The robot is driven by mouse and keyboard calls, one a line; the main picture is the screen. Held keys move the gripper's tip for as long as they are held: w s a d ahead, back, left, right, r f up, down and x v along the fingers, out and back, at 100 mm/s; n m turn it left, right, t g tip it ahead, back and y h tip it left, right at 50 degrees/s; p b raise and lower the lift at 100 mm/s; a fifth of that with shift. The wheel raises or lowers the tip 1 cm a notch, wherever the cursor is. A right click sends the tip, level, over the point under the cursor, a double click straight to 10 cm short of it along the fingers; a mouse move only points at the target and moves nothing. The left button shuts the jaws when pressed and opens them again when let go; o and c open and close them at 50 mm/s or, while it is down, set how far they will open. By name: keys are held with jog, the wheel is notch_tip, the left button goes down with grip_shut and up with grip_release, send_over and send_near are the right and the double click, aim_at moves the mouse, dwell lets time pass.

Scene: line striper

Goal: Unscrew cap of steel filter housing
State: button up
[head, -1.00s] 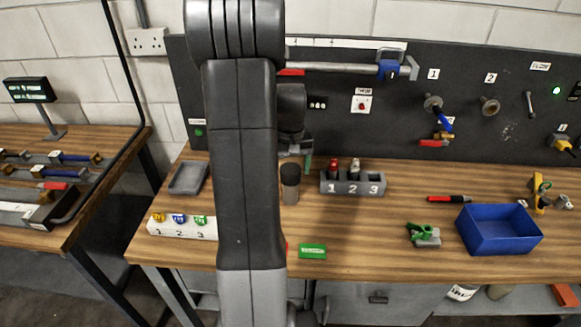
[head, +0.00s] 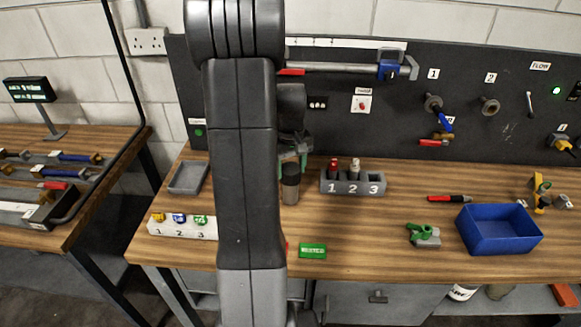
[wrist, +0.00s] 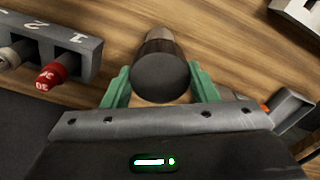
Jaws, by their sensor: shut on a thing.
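The steel filter housing (head: 290,192) stands upright on the bench, just right of my arm in the head view. Its dark round cap (wrist: 160,78) fills the middle of the wrist view, and a little of the housing body (wrist: 160,40) shows beyond it. My gripper (head: 294,157) is at the cap, coming from above. Its green fingers lie on either side of the cap in the wrist view, and it is shut on the cap. The cap still sits on the housing, and no gap shows between them. Its thread is hidden.
A grey rack (head: 352,186) numbered 1 to 3, holding red and pale-topped items, stands close right of the housing. A grey tray (head: 188,178) and white numbered block (head: 182,230) lie left. A green box (head: 312,250) is in front. A blue bin (head: 499,244) stands far right.

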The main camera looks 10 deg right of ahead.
jog(key=shift+n, duration=1.1)
jog(key=n, duration=0.4)
jog(key=shift+n, duration=0.3)
jog(key=n, duration=0.4)
jog(key=shift+n, duration=0.3)
jog(key=n, duration=0.3)
jog(key=shift+n, duration=0.3)
